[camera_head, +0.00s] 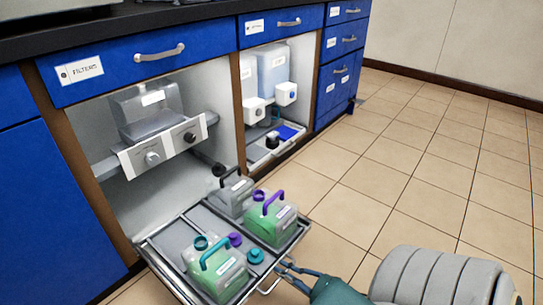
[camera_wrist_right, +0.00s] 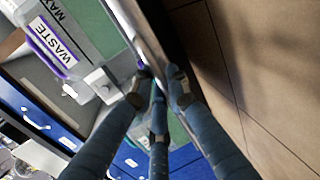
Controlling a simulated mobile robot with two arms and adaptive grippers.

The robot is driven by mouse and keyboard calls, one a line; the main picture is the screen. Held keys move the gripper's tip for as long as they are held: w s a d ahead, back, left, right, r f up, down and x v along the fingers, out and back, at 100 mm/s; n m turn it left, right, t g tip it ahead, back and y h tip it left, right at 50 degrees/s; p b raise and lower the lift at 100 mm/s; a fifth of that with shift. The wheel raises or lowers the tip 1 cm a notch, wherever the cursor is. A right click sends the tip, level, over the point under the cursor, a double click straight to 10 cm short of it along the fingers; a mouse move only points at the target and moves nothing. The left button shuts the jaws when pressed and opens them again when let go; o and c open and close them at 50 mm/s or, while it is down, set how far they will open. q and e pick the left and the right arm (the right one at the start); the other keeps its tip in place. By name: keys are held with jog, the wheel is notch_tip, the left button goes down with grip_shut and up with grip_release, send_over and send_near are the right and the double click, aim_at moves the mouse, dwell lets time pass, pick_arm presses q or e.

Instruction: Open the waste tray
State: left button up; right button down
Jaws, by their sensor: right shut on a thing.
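The waste tray (camera_head: 168,240) is a grey, metal-rimmed tray that sticks out of the open lower cabinet over the floor. It bears a green jug with a teal handle (camera_head: 218,272), a green jug with a purple handle (camera_head: 271,222) and a grey jug with a dark handle (camera_head: 235,198). My right gripper (camera_head: 284,268) is at the tray's front edge, shut on the metal tray handle (camera_head: 269,286). In the right wrist view its fingers (camera_wrist_right: 160,84) close at the tray's front, beside a jug labelled WASTE (camera_wrist_right: 60,40). My left gripper is not in view.
Above the tray, a grey unit with knobs (camera_head: 165,145) sits in the cabinet. A second bay to the right holds white pump-like units (camera_head: 286,94) and another tray (camera_head: 265,153). Blue drawers (camera_head: 340,60) stand shut. Tiled floor (camera_head: 420,160) is clear to the right.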

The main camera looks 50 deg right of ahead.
jog(key=shift+s+d+f, duration=0.1)
jog(key=shift+s, duration=1.25)
jog(key=c, duration=1.7)
grip_release()
jog(key=shift+c, duration=0.2)
jog(key=v, duration=1.2)
